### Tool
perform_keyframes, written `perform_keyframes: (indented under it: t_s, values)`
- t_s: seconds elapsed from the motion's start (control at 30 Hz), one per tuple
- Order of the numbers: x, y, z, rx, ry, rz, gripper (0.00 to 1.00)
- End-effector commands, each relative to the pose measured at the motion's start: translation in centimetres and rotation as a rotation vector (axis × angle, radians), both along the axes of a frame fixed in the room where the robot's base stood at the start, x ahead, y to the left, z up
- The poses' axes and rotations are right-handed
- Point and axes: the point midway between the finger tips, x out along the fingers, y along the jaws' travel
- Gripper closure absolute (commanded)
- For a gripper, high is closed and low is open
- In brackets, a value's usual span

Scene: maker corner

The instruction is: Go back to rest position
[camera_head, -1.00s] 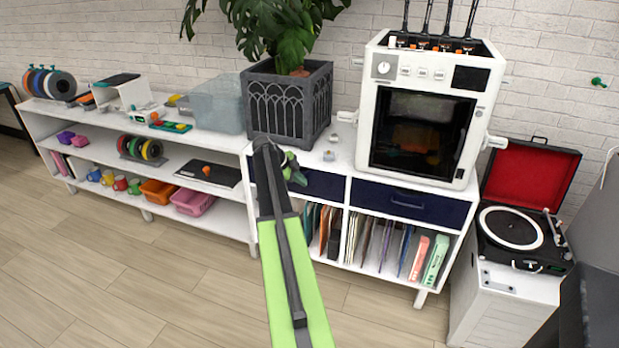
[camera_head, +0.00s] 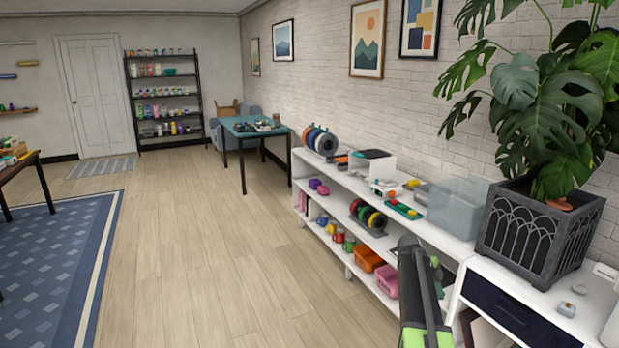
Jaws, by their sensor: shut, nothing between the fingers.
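My arm, green and dark grey, rises from the bottom edge right of centre in the head view. My gripper (camera_head: 436,268) is at its far end, in front of the white shelf unit (camera_head: 330,252). It is small and partly hidden behind the arm link. Its green fingers look closed, with nothing seen between them. No object hangs from it.
A plant in a dark grey planter (camera_head: 520,235) stands on the white cabinet at right. A clear bin (camera_head: 457,207) and filament spools (camera_head: 321,141) sit on the shelf top. A teal table (camera_head: 247,132) stands farther back. Wood floor (camera_head: 220,250) left of the shelf is clear, beside a blue rug (camera_head: 62,250).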

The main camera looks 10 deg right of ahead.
Motion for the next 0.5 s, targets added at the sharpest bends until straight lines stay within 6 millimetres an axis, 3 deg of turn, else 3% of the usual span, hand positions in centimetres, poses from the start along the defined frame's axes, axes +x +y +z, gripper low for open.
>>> perform_keyframes:
  t_s: [0.03,0.17,0.2,0.27,0.4,0.5]
  values:
    - [0.4,4.8,1.2,0.025,0.010,0.073,1.00]
    - [0.7,16.3,2.0,0.112,0.088,0.339,1.00]
    - [0.3,19.8,2.2,0.142,0.122,0.443,1.00]
    - [-0.8,25.0,2.5,0.189,0.182,0.613,1.00]
    - [-5.8,36.2,3.0,0.300,0.356,1.124,1.00]
    - [-10.2,41.4,2.7,0.364,0.478,1.539,1.00]
